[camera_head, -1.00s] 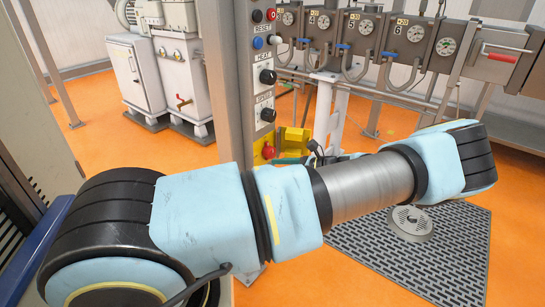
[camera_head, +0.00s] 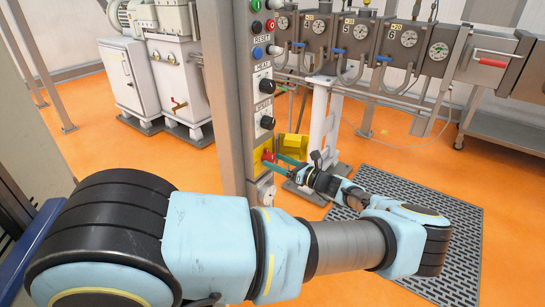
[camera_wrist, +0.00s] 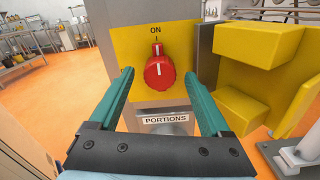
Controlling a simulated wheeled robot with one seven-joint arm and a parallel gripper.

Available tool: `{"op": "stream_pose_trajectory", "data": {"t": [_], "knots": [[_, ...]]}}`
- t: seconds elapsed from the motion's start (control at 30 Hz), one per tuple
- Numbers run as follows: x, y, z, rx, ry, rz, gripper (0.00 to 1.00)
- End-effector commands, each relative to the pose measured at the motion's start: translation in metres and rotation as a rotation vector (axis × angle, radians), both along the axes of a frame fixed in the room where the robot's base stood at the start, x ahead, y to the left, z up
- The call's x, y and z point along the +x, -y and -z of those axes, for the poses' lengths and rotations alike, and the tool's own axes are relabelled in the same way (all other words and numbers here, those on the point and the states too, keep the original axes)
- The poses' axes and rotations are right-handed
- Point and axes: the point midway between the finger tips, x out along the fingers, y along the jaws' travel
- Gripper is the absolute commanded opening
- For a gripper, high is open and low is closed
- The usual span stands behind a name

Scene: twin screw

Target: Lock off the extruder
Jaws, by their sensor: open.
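The red rotary switch (camera_wrist: 159,73) sits on a yellow plate (camera_wrist: 187,35) low on the metal post. Its pointer is up, at the ON mark. The switch also shows in the head view (camera_head: 267,157). My gripper (camera_wrist: 159,76) is open, with one teal finger on each side of the switch in the wrist picture. I cannot tell whether the fingers touch it. In the head view my gripper (camera_head: 277,163) reaches the post from the right. A hollow yellow cover (camera_wrist: 255,75) stands swung out to the right of the plate, leaving the switch exposed.
Black knobs (camera_head: 267,86) and buttons (camera_head: 257,53) are higher on the post. A white support leg (camera_head: 322,115) stands right of the cover. A black floor mat (camera_head: 450,260) lies below my arm.

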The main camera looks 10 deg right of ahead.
Motion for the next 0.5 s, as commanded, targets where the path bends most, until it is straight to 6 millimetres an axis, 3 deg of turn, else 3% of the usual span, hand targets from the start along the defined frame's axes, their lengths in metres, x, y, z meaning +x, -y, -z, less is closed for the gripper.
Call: {"op": "stream_pose_trajectory", "data": {"t": [0.2, 0.5], "knots": [[0.0131, -0.0125, -0.0006, 0.001, -0.001, 0.000, 0.81], [0.0144, -0.0136, 0.0002, -0.001, -0.001, 0.000, 0.81]]}}
